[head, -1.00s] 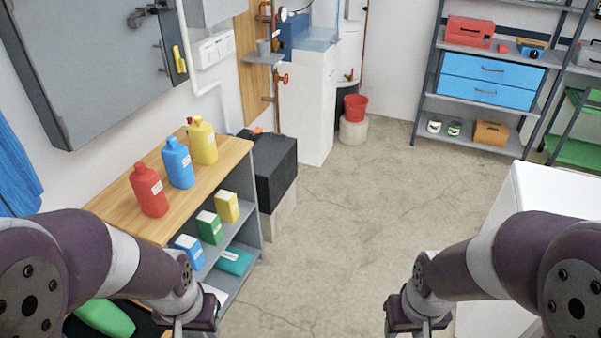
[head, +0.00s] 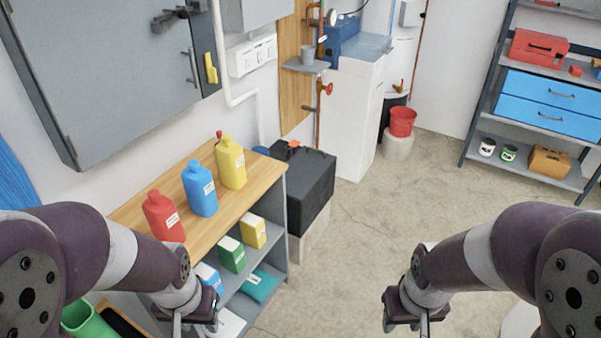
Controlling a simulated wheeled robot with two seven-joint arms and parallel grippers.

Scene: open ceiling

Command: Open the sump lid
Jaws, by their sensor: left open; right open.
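A black box with a flat dark lid (head: 305,160) stands on a pale block beyond the wooden-topped shelf; it looks like the sump. The lid lies flat on the box, and a small dark and orange part shows near its back left edge. My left gripper (head: 196,330) is at the bottom, left of centre, in front of the shelf. My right gripper (head: 421,328) is at the bottom, right of centre, over the floor. Both are well short of the box and touch nothing visible. Their fingertips are mostly cut off by the picture's lower edge.
The wooden-topped shelf (head: 125,215) holds red, blue and yellow bottles and stands between my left arm and the box. A grey cabinet (head: 110,70) hangs above. A white stand (head: 352,120) is behind the box. The concrete floor (head: 400,210) right of the box is clear.

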